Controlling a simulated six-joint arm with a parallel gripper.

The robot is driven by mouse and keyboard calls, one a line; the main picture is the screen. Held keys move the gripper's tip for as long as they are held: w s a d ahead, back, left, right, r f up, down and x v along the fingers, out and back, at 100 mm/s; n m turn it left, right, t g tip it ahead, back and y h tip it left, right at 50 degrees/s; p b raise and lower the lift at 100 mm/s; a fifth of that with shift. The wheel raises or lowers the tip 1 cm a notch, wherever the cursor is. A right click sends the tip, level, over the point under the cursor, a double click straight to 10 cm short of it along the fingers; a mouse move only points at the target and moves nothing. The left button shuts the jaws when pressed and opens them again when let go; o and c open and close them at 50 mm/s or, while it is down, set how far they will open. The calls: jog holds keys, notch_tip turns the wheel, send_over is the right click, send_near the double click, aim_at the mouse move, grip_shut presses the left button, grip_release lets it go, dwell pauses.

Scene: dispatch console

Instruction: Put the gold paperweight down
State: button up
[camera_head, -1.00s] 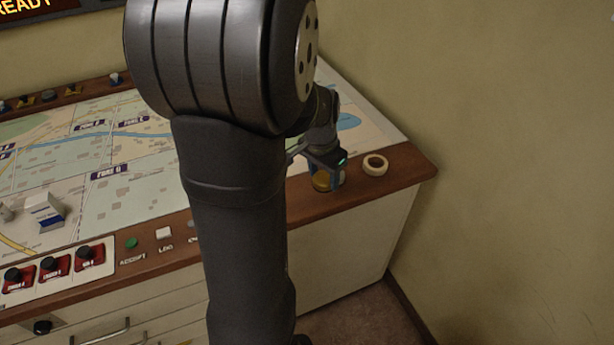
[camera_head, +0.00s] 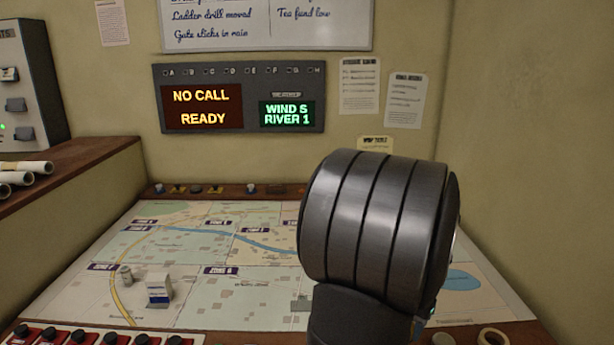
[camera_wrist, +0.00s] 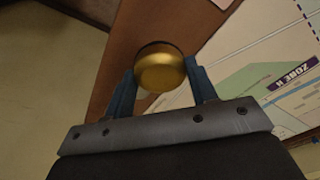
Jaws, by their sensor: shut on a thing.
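The gold paperweight (camera_wrist: 160,70) is a round, shiny gold piece between the two blue fingers of my gripper (camera_wrist: 160,78) in the wrist view. My gripper is shut on it, with one finger on each side. It lies over the brown wooden rim (camera_wrist: 117,62) of the console, beside the map. I cannot tell whether its underside touches the wood. In the head view my arm and the lower picture edge hide most of the gripper and the paperweight.
A pale tape ring (camera_head: 492,337) lies on the front wooden rim, to the right of my arm. Red switches (camera_head: 55,336) line the front left.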

jog(key=w+a+f+n, duration=0.1)
jog(key=w+a, duration=0.1)
jog(key=a, duration=0.1)
jog(key=w+a+f+n, duration=0.1)
jog(key=w+a+n, duration=0.1)
jog(key=w+a, duration=0.1)
jog(key=w+a+f+n, duration=0.1)
jog(key=w+a, duration=0.1)
jog(key=a, duration=0.3)
jog(key=shift+w+a+f+n+y, duration=0.1)
jog(key=shift+w+n+y, duration=0.2)
jog(key=shift+n, duration=0.1)
jog(key=w+a+f+n, duration=0.1)
jog(key=a, duration=0.2)
jog(key=w+a+f+n, duration=0.1)
jog(key=a, duration=0.3)
jog(key=w+a+f+n, duration=0.1)
jog(key=a+n, duration=0.1)
jog(key=a, duration=0.2)
jog(key=shift+w+a, duration=0.2)
jog(key=shift+w, duration=0.15)
notch_tip(320, 180, up, 8)
jog(key=w+r+n+y, duration=0.1)
jog(key=n, duration=0.3)
send_over(265, 309)
jog(key=shift+n, duration=0.4)
notch_tip(265, 309, down, 7)
jog(key=shift+s+d+r, duration=0.1)
jog(key=shift+s+r, duration=0.05)
jog(key=shift+f, duration=2.05)
